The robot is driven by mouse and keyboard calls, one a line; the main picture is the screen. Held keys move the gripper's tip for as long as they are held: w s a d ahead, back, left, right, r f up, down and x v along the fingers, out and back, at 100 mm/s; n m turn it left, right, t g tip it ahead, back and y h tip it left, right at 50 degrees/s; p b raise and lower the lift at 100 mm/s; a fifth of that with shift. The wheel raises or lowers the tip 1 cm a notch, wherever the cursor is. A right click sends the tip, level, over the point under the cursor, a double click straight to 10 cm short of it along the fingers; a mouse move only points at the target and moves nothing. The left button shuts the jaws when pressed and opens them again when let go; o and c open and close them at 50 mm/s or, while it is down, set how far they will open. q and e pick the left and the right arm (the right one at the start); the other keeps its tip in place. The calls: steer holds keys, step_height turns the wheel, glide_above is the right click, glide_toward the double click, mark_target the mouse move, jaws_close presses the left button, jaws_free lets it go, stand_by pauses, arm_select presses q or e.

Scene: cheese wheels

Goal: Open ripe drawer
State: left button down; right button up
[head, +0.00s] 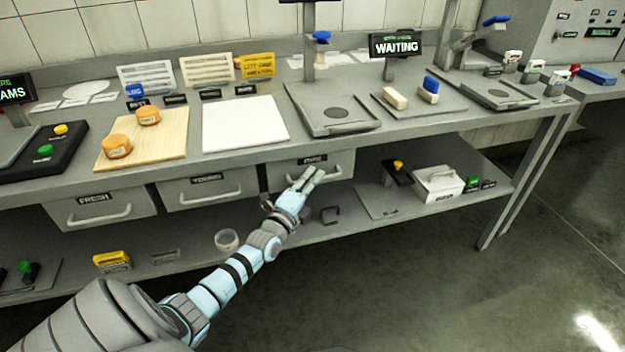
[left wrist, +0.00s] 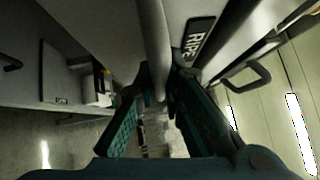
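The ripe drawer (head: 280,172) is the rightmost of three grey drawers under the worktop in the head view. It looks closed, with its front about in line with the others. Its black RIPE label also shows in the left wrist view (left wrist: 198,40). My left gripper (head: 309,176) is at this drawer's handle (left wrist: 155,45). In the left wrist view the handle bar runs between the two fingers (left wrist: 160,85), which close in on it from both sides and appear to touch it. My arm hides part of the handle in the head view. My right gripper is not in view.
The young drawer (head: 180,196) and fresh drawer (head: 80,214) are to the left. The worktop above holds cheese wheels on a wooden board (head: 172,150), a white board (head: 275,135) and scales. A lower shelf (head: 190,258) carries a white box (head: 438,186). The floor in front is clear.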

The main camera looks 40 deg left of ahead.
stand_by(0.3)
arm_select(q)
steer(key=s+d+p, duration=1.1)
steer(key=d+p, duration=0.3)
steer(key=d, duration=0.2)
steer(key=shift+s+d, duration=0.3)
steer(key=c, duration=1.7)
jaws_free()
steer(key=shift+s, duration=0.1)
